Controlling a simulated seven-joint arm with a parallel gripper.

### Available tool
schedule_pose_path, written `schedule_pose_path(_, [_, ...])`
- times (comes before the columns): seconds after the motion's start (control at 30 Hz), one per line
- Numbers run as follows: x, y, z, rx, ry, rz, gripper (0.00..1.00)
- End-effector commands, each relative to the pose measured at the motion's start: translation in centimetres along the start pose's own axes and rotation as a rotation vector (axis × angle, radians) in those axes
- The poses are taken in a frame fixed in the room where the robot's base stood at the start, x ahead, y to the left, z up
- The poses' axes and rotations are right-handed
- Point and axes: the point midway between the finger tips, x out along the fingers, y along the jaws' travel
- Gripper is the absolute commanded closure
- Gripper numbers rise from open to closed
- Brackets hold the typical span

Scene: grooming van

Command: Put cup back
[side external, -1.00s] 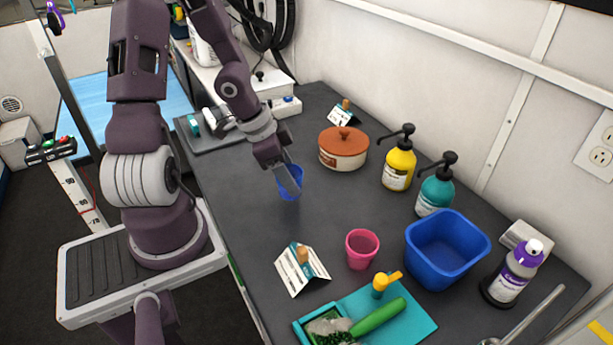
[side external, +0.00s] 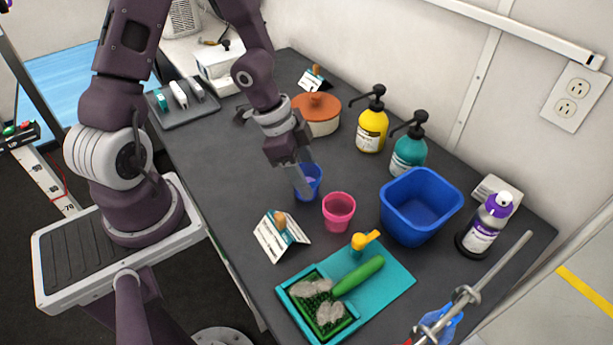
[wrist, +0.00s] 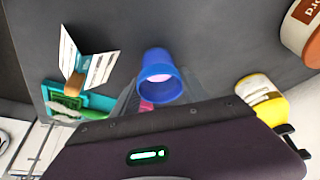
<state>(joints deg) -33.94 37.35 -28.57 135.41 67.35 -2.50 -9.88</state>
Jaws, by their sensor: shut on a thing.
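The blue cup (side external: 311,172) is between the fingers of my gripper (side external: 303,183), which is shut on it. The cup is roughly upright, just left of and behind the pink cup (side external: 338,213) in the side view. I cannot tell whether its base touches the counter. In the wrist view the blue cup (wrist: 158,70) shows its mouth, with a pale pinkish-purple patch inside. A bit of the pink cup (wrist: 147,106) shows below it, mostly hidden by the blue cup and my gripper.
A folded card (side external: 279,236) stands left of the pink cup. A teal tray (side external: 396,284) with a green-handled tool lies in front. A blue tub (side external: 420,208), teal pump bottle (side external: 407,155), yellow pump bottle (side external: 371,130) and lidded pot (side external: 318,115) stand right and behind. The counter's left-middle is clear.

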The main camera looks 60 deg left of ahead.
Motion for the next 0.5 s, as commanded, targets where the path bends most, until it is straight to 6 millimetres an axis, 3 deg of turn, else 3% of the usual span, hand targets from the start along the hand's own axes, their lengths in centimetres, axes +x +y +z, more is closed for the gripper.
schedule_pose_path(0.5, [0.88, -0.31, 0.42, 0.001, 0.003, -0.012, 0.93])
